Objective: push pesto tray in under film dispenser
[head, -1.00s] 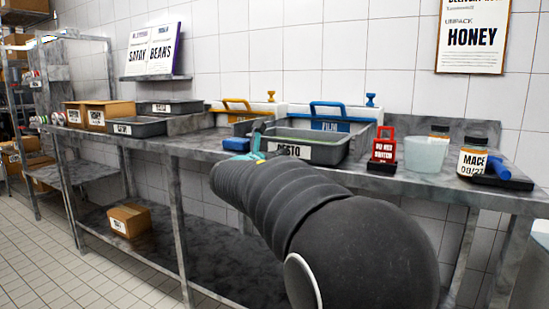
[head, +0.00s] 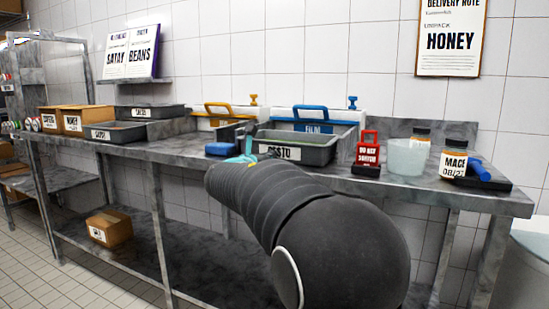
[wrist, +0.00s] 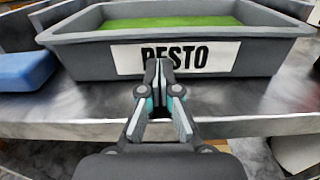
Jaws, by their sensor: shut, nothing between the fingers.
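The pesto tray (head: 310,150) is a grey tray with a white PESTO label, on the steel counter in front of the blue-handled film dispenser (head: 313,115). In the wrist view the pesto tray (wrist: 258,57) shows green contents and its front wall faces me. My gripper (wrist: 160,68) is shut and empty, its tips at the label's lower middle; I cannot tell whether they touch the wall. In the head view my gripper (head: 246,142) is partly hidden behind my arm, at the tray's front left.
A blue block (wrist: 22,70) lies left of the tray. A red tag stand (head: 367,153), a clear tub (head: 407,157) and a mace jar (head: 453,163) stand to the right. A yellow-handled dispenser (head: 222,114) is at the back left. Bare counter (head: 180,148) lies to the left.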

